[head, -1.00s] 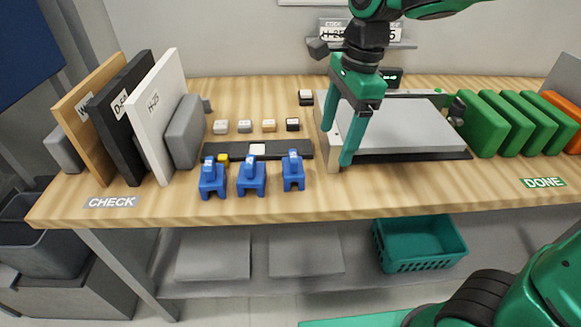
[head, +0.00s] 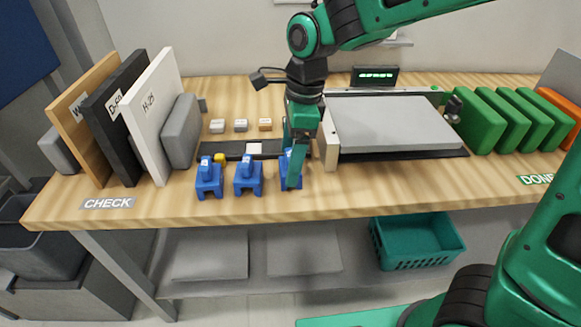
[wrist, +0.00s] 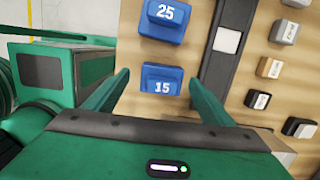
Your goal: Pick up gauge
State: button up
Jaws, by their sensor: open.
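Three blue gauges stand in a row near the front of the table: the left gauge (head: 209,181), the middle gauge (head: 248,177), and the right gauge (head: 285,184), which is partly hidden by my gripper. In the wrist view, one gauge marked 25 (wrist: 163,18) lies beyond another marked 15 (wrist: 162,80). My gripper (wrist: 161,80) is open, with the gauge marked 15 between its fingertips in that view. In the head view my gripper (head: 294,172) is at the right gauge. Contact cannot be told.
A dark strip (head: 277,150) with a white block lies behind the gauges, with small blocks (head: 240,125) farther back. A grey panel (head: 395,123) is on the right, close to my gripper. Upright boards (head: 158,115) stand left, green blocks (head: 478,124) far right. The front edge is clear.

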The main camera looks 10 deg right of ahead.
jog(key=f, duration=0.4)
jog(key=shift+w+a, duration=0.25)
jog(key=shift+a, duration=0.05)
jog(key=shift+c, duration=0.7)
jog(key=c, duration=1.1)
jog(key=shift+r, duration=0.1)
jog(key=shift+r, duration=0.5)
jog(key=r, duration=0.2)
jog(key=s+a+r, duration=0.1)
jog(key=shift+r, duration=0.4)
jog(key=s+a+r, duration=0.6)
jog(key=s+a, duration=0.1)
jog(key=shift+s, duration=0.25)
